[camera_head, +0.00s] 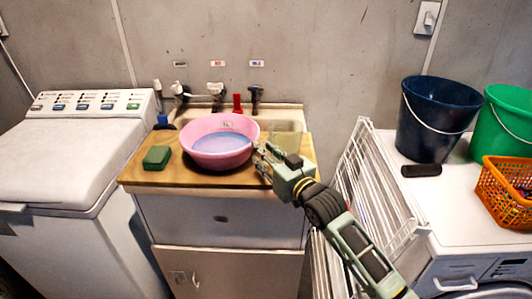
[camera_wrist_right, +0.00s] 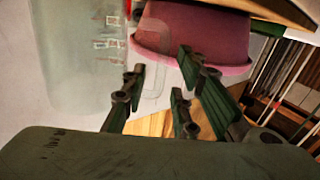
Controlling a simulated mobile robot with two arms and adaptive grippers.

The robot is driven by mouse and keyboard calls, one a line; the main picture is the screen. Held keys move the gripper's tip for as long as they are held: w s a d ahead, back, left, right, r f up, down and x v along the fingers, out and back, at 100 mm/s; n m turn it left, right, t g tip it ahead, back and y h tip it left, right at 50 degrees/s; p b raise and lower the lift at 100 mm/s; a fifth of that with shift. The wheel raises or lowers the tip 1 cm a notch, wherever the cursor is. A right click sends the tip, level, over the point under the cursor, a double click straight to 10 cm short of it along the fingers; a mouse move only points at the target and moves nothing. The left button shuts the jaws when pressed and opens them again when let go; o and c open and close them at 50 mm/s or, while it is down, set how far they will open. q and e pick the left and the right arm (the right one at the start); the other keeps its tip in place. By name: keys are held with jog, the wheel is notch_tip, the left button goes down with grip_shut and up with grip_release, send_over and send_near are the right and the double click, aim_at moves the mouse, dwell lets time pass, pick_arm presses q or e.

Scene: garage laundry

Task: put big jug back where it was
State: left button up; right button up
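The big jug is clear and see-through. In the head view the jug (camera_head: 287,138) shows faintly at the counter's right end, just right of the pink basin (camera_head: 221,156). In the right wrist view the jug (camera_wrist_right: 75,65) fills the left side, with its handle outline near the fingers. My right gripper (camera_head: 262,162) is at the counter's front right, beside the basin and in front of the jug. In the wrist view its fingers (camera_wrist_right: 161,72) are apart, on either side of the handle outline; contact is unclear. My left gripper is not in view.
The basin holds bluish liquid. A green sponge (camera_head: 157,157) lies on the wooden counter (camera_head: 190,178). Taps (camera_head: 216,92) stand behind. A white drying rack (camera_head: 365,190) is right of the cabinet. Blue (camera_head: 432,120) and green buckets (camera_head: 508,122) and an orange basket (camera_head: 505,192) stand further right.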

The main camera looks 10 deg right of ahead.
jog(key=shift+r, duration=0.15)
jog(key=shift+s+d, duration=0.1)
jog(key=shift+s, duration=0.15)
jog(key=b+v, duration=0.1)
jog(key=v, duration=1)
jog(key=shift+s, duration=0.25)
